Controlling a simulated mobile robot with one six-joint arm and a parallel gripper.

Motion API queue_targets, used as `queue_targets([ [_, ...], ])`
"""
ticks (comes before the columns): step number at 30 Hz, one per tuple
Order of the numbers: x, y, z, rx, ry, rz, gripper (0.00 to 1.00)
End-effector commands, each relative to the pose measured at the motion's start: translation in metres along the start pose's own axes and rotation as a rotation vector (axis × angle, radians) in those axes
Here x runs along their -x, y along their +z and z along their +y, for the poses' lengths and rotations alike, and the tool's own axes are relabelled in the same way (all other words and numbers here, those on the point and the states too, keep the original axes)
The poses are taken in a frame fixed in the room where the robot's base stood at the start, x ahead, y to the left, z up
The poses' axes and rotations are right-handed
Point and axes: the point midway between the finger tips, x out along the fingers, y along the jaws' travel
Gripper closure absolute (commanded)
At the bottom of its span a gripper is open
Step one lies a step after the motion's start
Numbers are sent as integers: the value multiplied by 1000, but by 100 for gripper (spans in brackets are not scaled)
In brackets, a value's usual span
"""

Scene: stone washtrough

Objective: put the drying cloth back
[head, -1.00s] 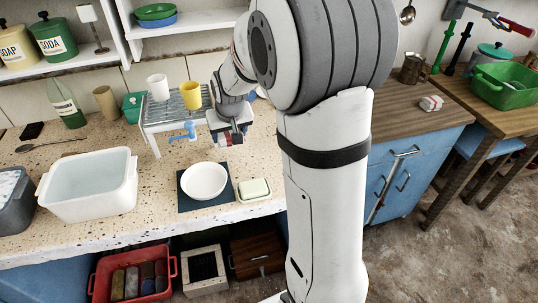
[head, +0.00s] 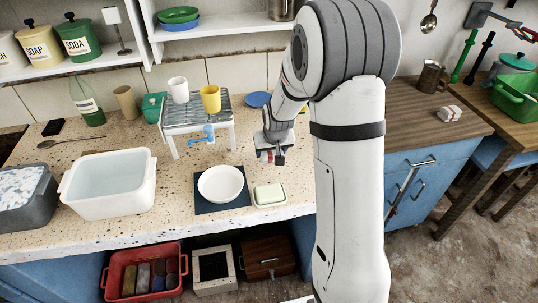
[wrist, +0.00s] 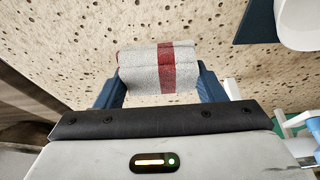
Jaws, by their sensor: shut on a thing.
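My gripper (head: 270,160) is shut on a folded, rolled-looking cloth, pale grey-white with a red stripe. In the wrist view this cloth (wrist: 145,70) spans the gap between my two blue fingers (wrist: 160,82), with the speckled counter below it. In the head view only a small red and white bit of it shows at my fingertips, over the stone counter right of the wire-topped stand and behind the soap dish. A similar small white and red bundle (head: 450,113) lies on the brown wooden counter at the right; I cannot tell what it is.
The stand (head: 197,118) bears a white cup and a yellow cup. A white bowl (head: 221,184) rests on a dark mat, beside a soap dish (head: 269,195). A blue plate (head: 257,99) lies behind my gripper. A white basin (head: 108,190) stands left.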

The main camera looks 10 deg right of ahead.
Motion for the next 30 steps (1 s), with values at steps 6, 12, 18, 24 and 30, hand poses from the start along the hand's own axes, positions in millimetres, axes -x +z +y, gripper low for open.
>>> queue_targets([
  [6,-16,7,-1,1,-1,-1,58],
  [12,-18,8,-1,2,-1,-1,58],
  [18,-18,8,-1,2,-1,-1,26],
  [24,-18,8,-2,3,-1,-1,15],
  [30,-17,7,-2,3,-1,-1,15],
])
